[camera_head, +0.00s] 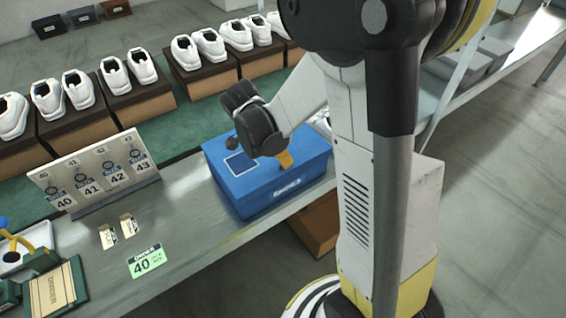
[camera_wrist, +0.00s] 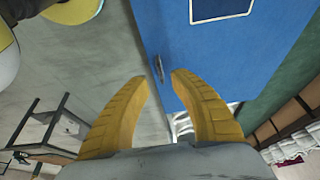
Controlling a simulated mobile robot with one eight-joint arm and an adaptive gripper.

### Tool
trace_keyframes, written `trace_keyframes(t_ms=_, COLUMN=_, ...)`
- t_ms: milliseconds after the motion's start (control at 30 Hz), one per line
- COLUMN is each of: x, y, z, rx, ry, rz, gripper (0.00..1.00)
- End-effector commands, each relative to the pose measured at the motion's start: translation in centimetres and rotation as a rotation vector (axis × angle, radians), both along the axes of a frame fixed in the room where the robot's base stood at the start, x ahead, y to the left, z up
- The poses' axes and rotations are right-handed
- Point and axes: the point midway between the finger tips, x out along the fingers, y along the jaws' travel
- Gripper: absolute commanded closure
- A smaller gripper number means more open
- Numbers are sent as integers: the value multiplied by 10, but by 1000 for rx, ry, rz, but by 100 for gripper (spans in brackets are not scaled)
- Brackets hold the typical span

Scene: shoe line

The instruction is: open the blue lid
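The blue lid (camera_head: 222,150) lies flat and shut on the blue shoebox (camera_head: 262,201), with a white square outline on its top. The lid also fills the upper right of the wrist view (camera_wrist: 215,55). My gripper (camera_head: 285,159) is over the lid's right part, with one yellow finger showing by the front edge. In the wrist view, its two yellow fingers (camera_wrist: 160,78) are apart with nothing held between them. A small dark tab (camera_wrist: 158,68) on the box's edge shows just beyond the fingertips. Whether a finger touches the lid cannot be told.
A size display board (camera_head: 100,172) stands left of the box. Small tags and a green "40" card (camera_head: 146,261) lie on the bench. White shoes on brown boxes (camera_head: 138,101) line the back. An open brown box (camera_head: 314,226) is below the bench edge.

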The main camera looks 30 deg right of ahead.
Motion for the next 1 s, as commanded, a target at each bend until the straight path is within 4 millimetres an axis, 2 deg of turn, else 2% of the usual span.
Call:
trace_keyframes(t_ms=33, x=0, y=-4, z=-13, rx=0, ry=-1, rz=-2, gripper=72)
trace_keyframes(t_ms=200, x=0, y=-13, z=-33, rx=0, ry=0, rz=0, gripper=72)
trace_keyframes(t_ms=333, x=0, y=-16, z=-39, rx=0, ry=0, rz=0, gripper=72)
trace_keyframes(t_ms=600, x=0, y=-17, z=-40, rx=0, ry=0, rz=1, gripper=72)
trace_keyframes(t_ms=633, x=0, y=-17, z=-40, rx=0, ry=0, rz=1, gripper=76)
trace_keyframes(t_ms=700, x=0, y=-17, z=-39, rx=0, ry=0, rz=1, gripper=97)
trace_keyframes(t_ms=733, x=0, y=-17, z=-39, rx=0, ry=0, rz=1, gripper=100)
trace_keyframes(t_ms=1000, x=0, y=-17, z=-39, rx=0, ry=0, rz=1, gripper=100)
